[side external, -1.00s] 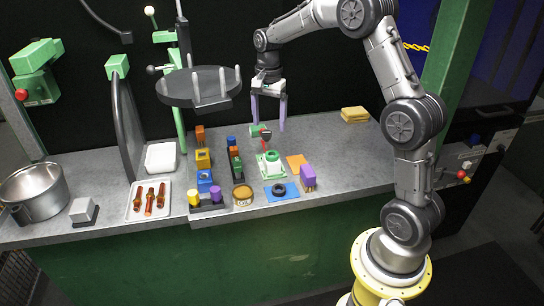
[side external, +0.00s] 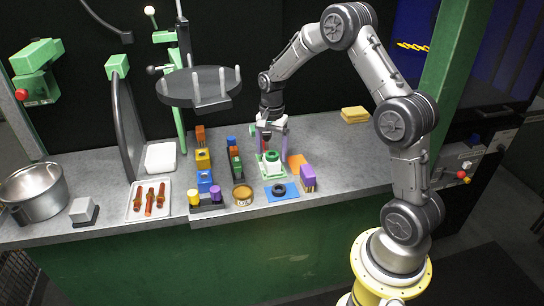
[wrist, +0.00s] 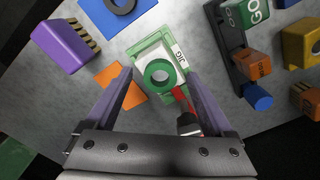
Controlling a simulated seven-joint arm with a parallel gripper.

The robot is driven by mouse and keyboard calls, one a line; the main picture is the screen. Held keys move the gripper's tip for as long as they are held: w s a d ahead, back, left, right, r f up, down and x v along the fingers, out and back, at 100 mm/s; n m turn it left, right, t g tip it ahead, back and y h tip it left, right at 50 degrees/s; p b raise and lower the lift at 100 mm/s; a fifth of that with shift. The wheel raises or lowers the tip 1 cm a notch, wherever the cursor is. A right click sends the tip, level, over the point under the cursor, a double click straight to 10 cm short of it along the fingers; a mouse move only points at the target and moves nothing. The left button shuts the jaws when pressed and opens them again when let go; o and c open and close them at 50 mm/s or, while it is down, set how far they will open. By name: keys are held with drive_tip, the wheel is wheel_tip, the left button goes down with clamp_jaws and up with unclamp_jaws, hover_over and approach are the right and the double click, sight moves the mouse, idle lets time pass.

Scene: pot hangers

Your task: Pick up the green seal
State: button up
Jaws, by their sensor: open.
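The green seal (wrist: 149,72) is a round green ring. It sits on a green-and-white fixture (wrist: 146,50) marked with a white label in the wrist view. In the side view the seal (side external: 272,154) is on top of the fixture, among the parts on the bench. My gripper (wrist: 158,76) is open, with its purple fingers pointing down at either side of the seal in the wrist view. In the side view my gripper (side external: 271,150) is just above and behind the seal. I cannot tell whether the fingers touch the fixture.
A red and black tool (wrist: 184,112) stands close to the right finger. An orange plate (wrist: 122,84) lies left of the fixture, with a purple block (wrist: 63,46) and a blue plate (wrist: 95,14) beyond. Coloured blocks in a dark rack (wrist: 232,60) are at right.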

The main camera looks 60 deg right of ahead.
clamp_jaws()
idle(0.3)
drive_tip(key=shift+r, duration=0.15)
